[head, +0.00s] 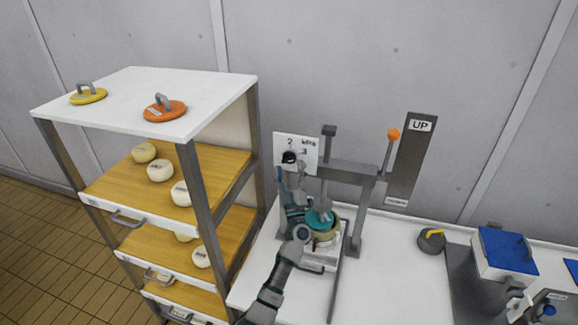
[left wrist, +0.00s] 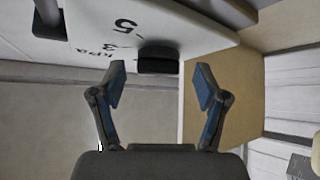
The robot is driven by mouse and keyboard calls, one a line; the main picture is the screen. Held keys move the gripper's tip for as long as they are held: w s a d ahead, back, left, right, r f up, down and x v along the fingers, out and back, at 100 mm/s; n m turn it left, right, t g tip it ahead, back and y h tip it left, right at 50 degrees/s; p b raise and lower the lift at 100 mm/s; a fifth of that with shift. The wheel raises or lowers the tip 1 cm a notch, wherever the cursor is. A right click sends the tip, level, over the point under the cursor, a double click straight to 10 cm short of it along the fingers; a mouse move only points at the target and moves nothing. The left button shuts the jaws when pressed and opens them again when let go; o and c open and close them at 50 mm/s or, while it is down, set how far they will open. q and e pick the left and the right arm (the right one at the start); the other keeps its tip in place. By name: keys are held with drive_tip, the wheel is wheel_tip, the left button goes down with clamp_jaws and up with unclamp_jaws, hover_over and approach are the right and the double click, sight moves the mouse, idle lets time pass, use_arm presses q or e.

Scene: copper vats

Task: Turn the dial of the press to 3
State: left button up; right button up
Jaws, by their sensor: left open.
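The press (head: 352,172) stands on the white table, a grey frame with a teal part and a pale round mould beneath it. Its white dial plate (head: 308,143) carries numbers and "kPa"; 2 and 3 can be read in the head view. The black dial knob (head: 289,157) is partly hidden by my left gripper (head: 290,168). In the left wrist view the knob (left wrist: 158,58) lies just ahead of the open fingertips of my left gripper (left wrist: 160,80), between their lines. The plate (left wrist: 105,25) shows 5 and 3 there. My right gripper is not in view.
A shelf rack (head: 190,95) with cheeses stands left, an orange disc (head: 165,110) and a yellow disc (head: 88,96) on top. An orange-tipped lever (head: 392,135) stands beside the "UP" panel (head: 412,160). A dark weight (head: 431,242) and blue-lidded box (head: 505,252) are right.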

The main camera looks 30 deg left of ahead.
use_arm(q)
drive_tip(key=v, duration=1)
drive_tip(key=shift+d+f, duration=0.15)
drive_tip(key=shift+f, duration=0.15)
